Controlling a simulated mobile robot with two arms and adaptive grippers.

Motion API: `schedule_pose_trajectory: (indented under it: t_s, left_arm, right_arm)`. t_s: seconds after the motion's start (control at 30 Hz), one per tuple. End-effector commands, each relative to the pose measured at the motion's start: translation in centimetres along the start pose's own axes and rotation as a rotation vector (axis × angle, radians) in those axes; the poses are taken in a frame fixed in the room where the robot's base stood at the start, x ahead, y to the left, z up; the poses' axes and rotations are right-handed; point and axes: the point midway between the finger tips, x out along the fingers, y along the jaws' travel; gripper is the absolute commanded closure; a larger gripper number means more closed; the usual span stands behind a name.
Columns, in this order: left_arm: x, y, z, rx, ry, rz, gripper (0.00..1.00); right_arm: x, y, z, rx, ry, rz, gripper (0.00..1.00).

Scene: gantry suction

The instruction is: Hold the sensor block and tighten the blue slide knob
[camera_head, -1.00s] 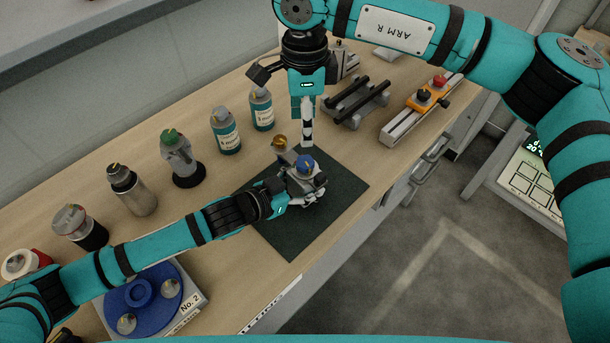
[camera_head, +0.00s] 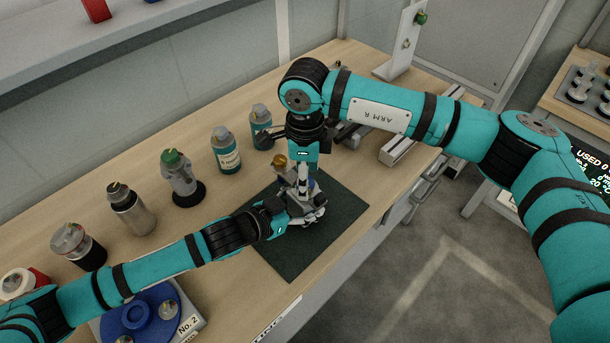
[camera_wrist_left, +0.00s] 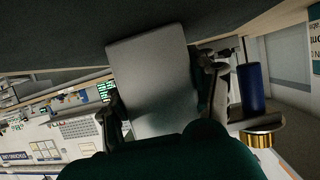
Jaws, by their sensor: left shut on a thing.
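The grey sensor block (camera_wrist_left: 150,75) fills the space between my left fingers in the left wrist view. My left gripper (camera_head: 303,216) is shut on it, low over the dark mat (camera_head: 338,222). The blue knob (camera_wrist_left: 250,88) stands out at the block's right side in the left wrist view, near a brass-coloured knob (camera_wrist_left: 262,138). In the head view the brass knob (camera_head: 279,161) shows at the far left of the block. My right gripper (camera_head: 304,185) points down at the blue knob and mostly hides it. Whether its fingers close on the knob is unclear.
A blue round fixture (camera_head: 138,318) lies beneath my left arm. A rail (camera_head: 410,140) lies behind my right arm. The mat's near right part is clear.

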Motion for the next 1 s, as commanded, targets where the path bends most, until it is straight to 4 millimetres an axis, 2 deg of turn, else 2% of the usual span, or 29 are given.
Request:
schedule_pose_trajectory:
  t_s: [0.37, 0.77, 1.0]
  left_arm:
    - [0.00, -0.08, -0.02, 0.002, 0.000, -0.002, 1.00]
    - [0.00, -0.08, -0.03, 0.003, 0.000, -0.002, 1.00]
    - [0.00, -0.08, -0.03, 0.003, 0.000, -0.002, 1.00]
  right_arm:
    - [0.52, 0.01, 0.04, -0.001, -0.001, 0.000, 0.41]
    - [0.49, 0.00, 0.03, -0.001, -0.001, 0.000, 0.93]
    - [0.46, -0.01, 0.04, 0.094, -0.001, -0.001, 0.95]
